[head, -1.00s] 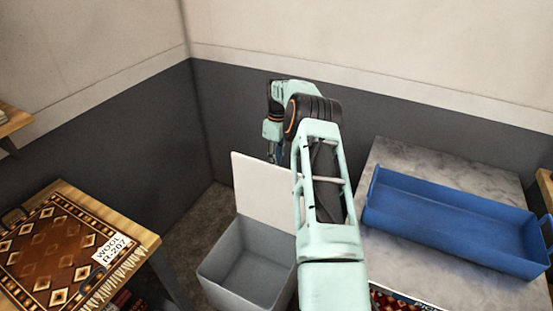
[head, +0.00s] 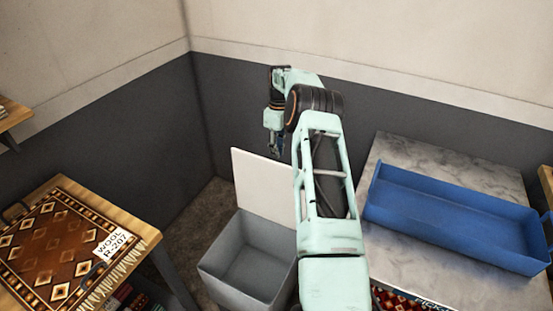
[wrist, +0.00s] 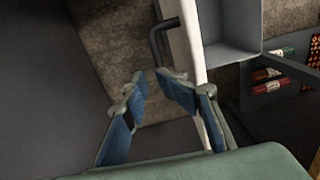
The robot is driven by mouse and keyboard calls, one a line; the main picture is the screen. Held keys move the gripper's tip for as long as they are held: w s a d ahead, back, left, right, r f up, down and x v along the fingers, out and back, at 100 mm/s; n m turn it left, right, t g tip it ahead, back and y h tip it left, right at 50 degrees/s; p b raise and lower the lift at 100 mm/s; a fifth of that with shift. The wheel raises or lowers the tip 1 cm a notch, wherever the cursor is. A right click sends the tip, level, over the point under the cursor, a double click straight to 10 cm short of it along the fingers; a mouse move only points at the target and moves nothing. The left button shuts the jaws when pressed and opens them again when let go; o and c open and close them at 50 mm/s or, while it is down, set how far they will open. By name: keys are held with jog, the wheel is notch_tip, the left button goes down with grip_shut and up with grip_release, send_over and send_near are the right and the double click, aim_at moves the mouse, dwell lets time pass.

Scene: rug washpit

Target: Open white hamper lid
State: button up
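My gripper (head: 274,150) is above and behind the lid's top edge. In the wrist view my gripper (wrist: 155,78) has its blue fingers apart with nothing between them. The right finger overlaps the lid's edge in that view; I cannot tell whether it touches.
A wooden table (head: 143,229) with a patterned rug (head: 62,250) stands at left. A marble-topped table (head: 400,160) with a blue tray (head: 455,215) stands at right, near my arm. Dark grey walls (head: 120,135) meet in the corner behind the hamper.

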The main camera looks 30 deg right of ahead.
notch_tip(320, 180, up, 9)
jog(key=shift+w+d+f, duration=0.2)
jog(key=shift+d, duration=0.1)
jog(key=shift+a, duration=0.1)
